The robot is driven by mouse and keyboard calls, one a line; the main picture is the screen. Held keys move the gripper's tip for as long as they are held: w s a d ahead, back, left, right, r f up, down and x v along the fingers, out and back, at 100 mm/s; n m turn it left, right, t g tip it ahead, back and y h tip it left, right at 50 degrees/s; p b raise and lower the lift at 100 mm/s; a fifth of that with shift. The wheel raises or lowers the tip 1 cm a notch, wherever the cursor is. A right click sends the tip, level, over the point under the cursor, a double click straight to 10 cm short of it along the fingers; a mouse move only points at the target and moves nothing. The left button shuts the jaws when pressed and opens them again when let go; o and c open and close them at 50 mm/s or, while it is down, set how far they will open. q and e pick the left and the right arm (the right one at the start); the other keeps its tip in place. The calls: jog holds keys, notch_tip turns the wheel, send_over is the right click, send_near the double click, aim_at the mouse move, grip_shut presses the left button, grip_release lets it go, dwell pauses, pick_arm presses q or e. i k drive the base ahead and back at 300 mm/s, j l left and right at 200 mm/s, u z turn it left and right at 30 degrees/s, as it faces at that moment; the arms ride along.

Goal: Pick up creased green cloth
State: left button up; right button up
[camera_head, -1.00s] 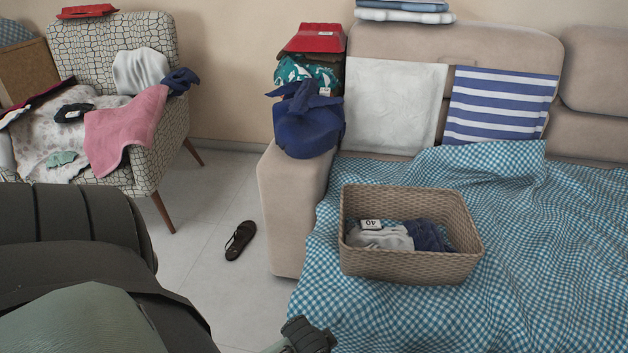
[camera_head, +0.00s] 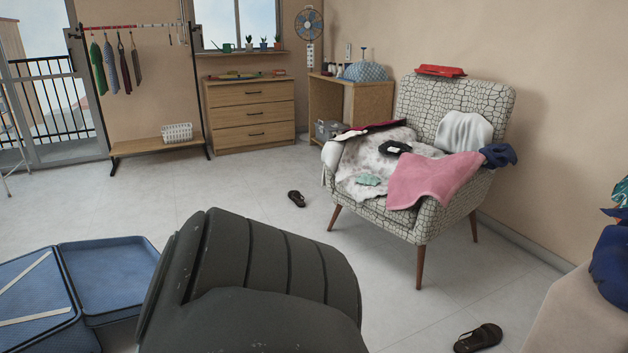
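A small creased pale green cloth (camera_head: 368,180) lies on the front part of the patterned armchair's seat (camera_head: 425,228), on top of a whitish spotted cloth (camera_head: 362,155). A pink towel (camera_head: 432,180) lies to its right and a black item with a white label (camera_head: 396,147) lies behind it. Neither gripper shows in the head view. A large dark grey part of my own arm fills the bottom middle, well short of the armchair.
An open blue suitcase (camera_head: 108,278) lies on the floor at left. Sandals lie by the chair (camera_head: 296,198) and at bottom right (camera_head: 478,338). A clothes rack (camera_head: 155,148), drawers (camera_head: 250,115) and a desk (camera_head: 365,103) stand behind. The floor between is mostly clear.

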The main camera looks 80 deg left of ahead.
aim_at(365, 179)
jog(key=u, duration=2.2)
jog(key=i+j+z, duration=0.35)
jog(key=i+j, duration=0.25)
jog(key=i, duration=0.4)
jog(key=i+j+z, duration=0.4)
jog(key=i+j, duration=0.45)
jog(key=i, duration=0.05)
